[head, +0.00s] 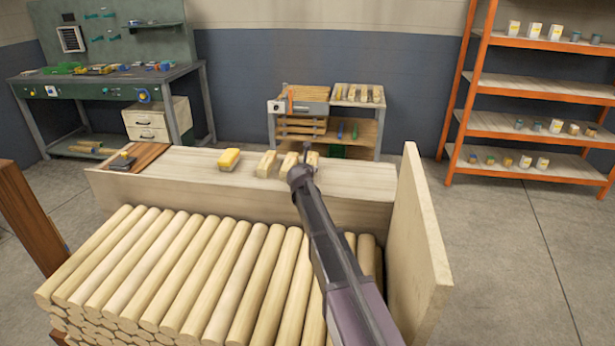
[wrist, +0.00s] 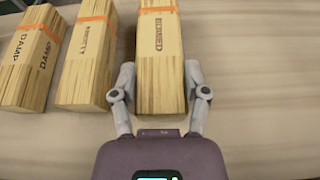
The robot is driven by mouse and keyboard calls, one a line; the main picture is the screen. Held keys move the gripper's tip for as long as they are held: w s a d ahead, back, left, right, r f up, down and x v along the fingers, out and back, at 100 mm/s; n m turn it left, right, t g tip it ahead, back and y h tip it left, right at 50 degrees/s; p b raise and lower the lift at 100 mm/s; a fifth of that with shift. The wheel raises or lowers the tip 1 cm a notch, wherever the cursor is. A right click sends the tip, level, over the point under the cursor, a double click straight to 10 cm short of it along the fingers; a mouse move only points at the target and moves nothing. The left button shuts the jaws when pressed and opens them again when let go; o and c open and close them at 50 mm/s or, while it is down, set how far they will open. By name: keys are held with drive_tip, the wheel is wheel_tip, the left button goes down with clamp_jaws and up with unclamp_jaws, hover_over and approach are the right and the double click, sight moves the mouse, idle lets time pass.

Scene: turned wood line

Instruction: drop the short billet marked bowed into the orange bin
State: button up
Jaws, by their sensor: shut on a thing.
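The short billet marked BOWED (wrist: 161,62) lies on the pale wooden bench top, with an orange band across it. My gripper (wrist: 159,78) has one finger on each side of it and is shut on it. The billet appears to rest on or just above the surface; I cannot tell which. In the head view the gripper (head: 304,170) is at the right part of the bench top, partly hiding the billet (head: 313,159). I make out no orange bin in either view.
Billets marked KNOTTY (wrist: 88,62) and DAMP (wrist: 31,62) lie to the left. A yellow block (head: 229,158) is farther left on the bench (head: 190,172). Round logs (head: 170,265) are stacked in front. An upright board (head: 418,240) stands at right; an orange shelf (head: 540,125) is behind.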

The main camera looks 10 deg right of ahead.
drive_tip(key=shift+f+b, duration=0.4)
drive_tip(key=shift+f, duration=0.35)
drive_tip(key=shift+f, duration=0.1)
drive_tip(key=o, duration=1.3)
drive_tip(key=shift+s+r, duration=0.25)
drive_tip(key=shift+r, duration=0.05)
drive_tip(key=p+v, duration=0.4)
drive_tip(key=v, duration=0.7)
drive_tip(key=shift+s+a+r+p, duration=0.1)
drive_tip(key=shift+s+a+p, duration=0.1)
drive_tip(key=shift+p, duration=0.1)
drive_tip(key=shift+d, duration=0.1)
